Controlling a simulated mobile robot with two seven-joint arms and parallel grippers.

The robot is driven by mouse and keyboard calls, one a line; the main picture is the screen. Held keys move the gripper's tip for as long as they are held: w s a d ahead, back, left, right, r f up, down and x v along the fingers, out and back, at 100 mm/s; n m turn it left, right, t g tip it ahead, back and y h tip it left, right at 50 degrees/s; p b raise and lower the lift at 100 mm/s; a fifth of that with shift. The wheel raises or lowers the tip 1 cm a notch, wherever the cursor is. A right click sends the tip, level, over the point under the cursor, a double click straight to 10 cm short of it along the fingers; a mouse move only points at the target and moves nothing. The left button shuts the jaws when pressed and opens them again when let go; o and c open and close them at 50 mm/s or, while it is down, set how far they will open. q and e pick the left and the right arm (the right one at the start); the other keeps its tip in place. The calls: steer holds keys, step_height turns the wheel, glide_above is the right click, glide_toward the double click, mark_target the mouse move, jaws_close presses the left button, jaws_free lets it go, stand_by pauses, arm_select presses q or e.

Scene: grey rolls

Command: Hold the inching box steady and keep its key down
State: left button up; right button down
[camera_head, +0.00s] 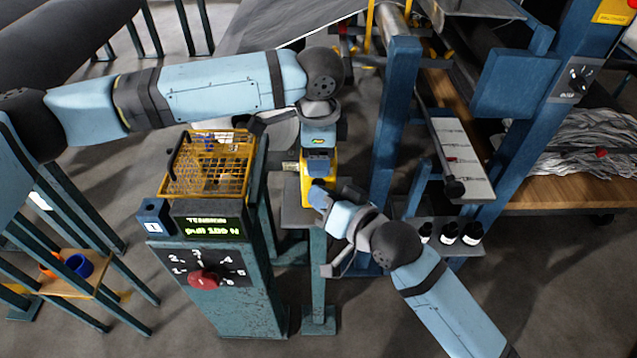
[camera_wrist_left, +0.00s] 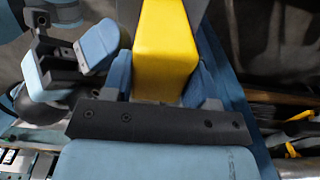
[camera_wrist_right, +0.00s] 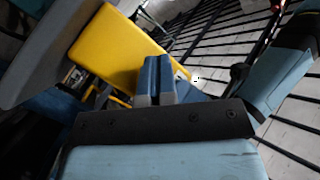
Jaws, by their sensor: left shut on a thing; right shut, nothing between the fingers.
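The yellow inching box (camera_head: 333,170) stands at the top of a narrow teal post in the middle of the head view. My left gripper (camera_head: 319,163) reaches it from above and is shut on it; the left wrist view shows blue fingers on both sides of the yellow body (camera_wrist_left: 165,50). My right gripper (camera_head: 318,194) is shut and empty, with its fingertips at the near lower side of the box. In the right wrist view its closed fingers (camera_wrist_right: 159,62) overlap the box's edge (camera_wrist_right: 120,45); I cannot tell whether they touch. The key is hidden.
A teal console with a red dial (camera_head: 203,278) and a green-lettered display (camera_head: 212,228) stands left of the post, a yellow wire basket (camera_head: 208,165) on top. A blue upright (camera_head: 397,120) and black bottles (camera_head: 448,233) are to the right. Open floor lies in front.

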stand_by(0.3)
steer(key=shift+s, duration=0.95)
steer(key=s, duration=0.5)
arm_select(q)
steer(key=o, duration=1.2)
steer(key=shift+r, duration=0.1)
